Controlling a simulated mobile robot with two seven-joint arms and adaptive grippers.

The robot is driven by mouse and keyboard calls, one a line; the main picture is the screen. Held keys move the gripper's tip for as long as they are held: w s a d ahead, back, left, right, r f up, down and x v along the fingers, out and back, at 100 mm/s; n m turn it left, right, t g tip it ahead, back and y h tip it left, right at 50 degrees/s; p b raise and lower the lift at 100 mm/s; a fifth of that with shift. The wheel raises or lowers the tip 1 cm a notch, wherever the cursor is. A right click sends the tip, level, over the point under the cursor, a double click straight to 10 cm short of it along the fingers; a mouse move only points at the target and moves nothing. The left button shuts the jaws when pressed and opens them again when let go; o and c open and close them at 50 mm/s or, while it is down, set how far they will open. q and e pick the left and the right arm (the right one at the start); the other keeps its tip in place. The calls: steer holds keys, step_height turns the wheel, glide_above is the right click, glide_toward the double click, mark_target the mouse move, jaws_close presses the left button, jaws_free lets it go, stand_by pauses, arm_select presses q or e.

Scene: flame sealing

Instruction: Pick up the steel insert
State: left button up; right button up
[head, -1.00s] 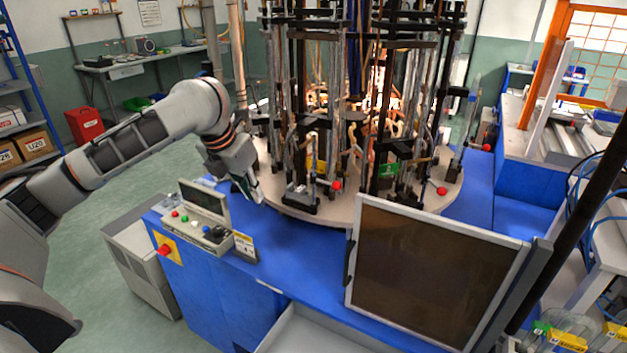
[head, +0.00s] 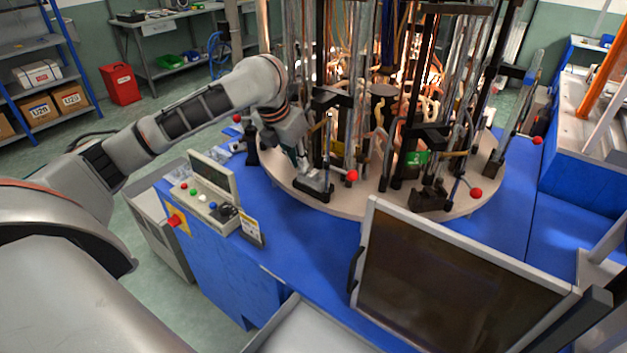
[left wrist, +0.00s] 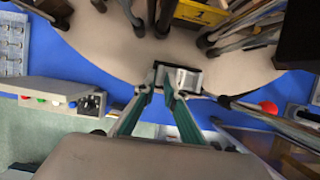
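My left gripper (head: 303,163) is over the near rim of the round beige table, just above the black base (head: 313,187) of a fixture. In the left wrist view, the green-padded fingers of my left gripper (left wrist: 160,91) are apart with a gap between them. A small dark block with a bright metallic face (left wrist: 185,80) lies just beyond the fingertips. I cannot tell whether this block is the steel insert, or whether the fingers touch it. I cannot pick out the steel insert for certain in the head view. My right gripper is not in view.
The round table (head: 355,200) carries tall rods, hoses and lit burners close to my left gripper. A red-balled lever (head: 352,175) stands just right of it. A control panel (head: 205,203) is at front left, and a dark framed screen (head: 450,275) at front right.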

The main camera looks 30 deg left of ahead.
arm_select(q)
steer(key=shift+x, duration=1.1)
jaws_close()
steer(key=shift+a+r, duration=0.1)
steer(key=shift+r, duration=0.05)
